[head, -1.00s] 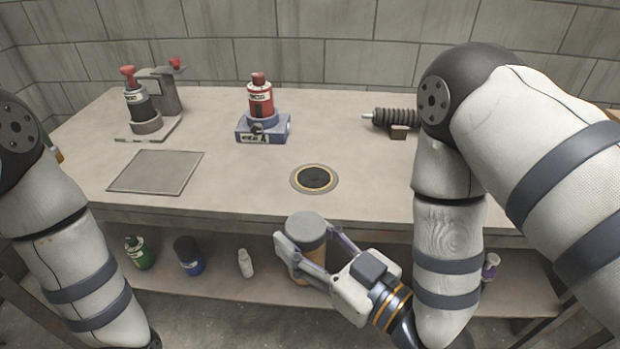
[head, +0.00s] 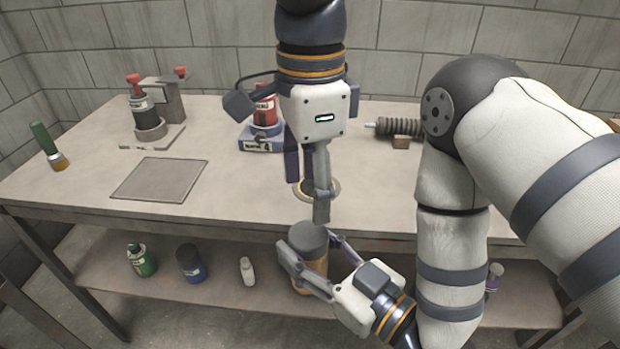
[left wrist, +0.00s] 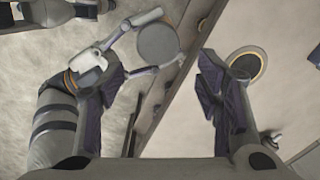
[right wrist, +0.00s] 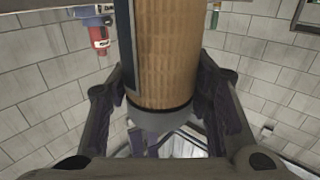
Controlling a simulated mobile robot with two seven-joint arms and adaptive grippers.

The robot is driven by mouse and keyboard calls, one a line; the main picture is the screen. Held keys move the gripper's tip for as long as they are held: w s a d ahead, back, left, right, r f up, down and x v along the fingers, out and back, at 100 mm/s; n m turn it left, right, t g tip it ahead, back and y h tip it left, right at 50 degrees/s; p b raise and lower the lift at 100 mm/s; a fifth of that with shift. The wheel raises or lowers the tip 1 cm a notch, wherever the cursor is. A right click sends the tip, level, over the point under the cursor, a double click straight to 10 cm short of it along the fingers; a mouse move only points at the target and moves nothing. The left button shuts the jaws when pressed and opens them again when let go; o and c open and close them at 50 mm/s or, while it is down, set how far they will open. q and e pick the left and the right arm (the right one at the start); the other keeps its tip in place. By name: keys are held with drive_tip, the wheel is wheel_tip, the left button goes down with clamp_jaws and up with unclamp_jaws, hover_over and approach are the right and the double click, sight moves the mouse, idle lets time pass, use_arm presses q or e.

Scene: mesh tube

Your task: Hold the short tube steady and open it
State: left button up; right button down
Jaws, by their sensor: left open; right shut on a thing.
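The short tube has a tan body (head: 317,268) and a round grey cap (head: 308,236). It stands roughly upright in front of the table edge, clear of the tabletop. My right gripper (head: 307,264) is shut around its body. The right wrist view shows the tan body (right wrist: 167,55) between the fingers. My left gripper (head: 308,190) points down, open and empty, just above and behind the cap. In the left wrist view the cap (left wrist: 158,43) lies beyond the open fingers, toward the left finger, not centred between them.
A ringed round pad (head: 325,188) lies on the table behind my left fingers. A square plate (head: 159,180), a red bottle on a blue base (head: 262,145), a clamp stand (head: 165,100) and a dark ribbed cylinder (head: 398,127) are on the table. Several bottles stand on the lower shelf.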

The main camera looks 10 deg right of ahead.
sight(309, 232)
use_arm(q)
wheel_tip(309, 232, down, 8)
drive_tip(key=shift+r, duration=0.1)
drive_tip(key=shift+c, duration=0.6)
drive_tip(key=c, duration=0.9)
drive_tip(key=n, duration=0.3)
drive_tip(key=shift+w+a, duration=0.1)
drive_tip(key=n, duration=0.2)
drive_tip(key=shift+n, duration=0.3)
drive_tip(key=shift+c, duration=0.2)
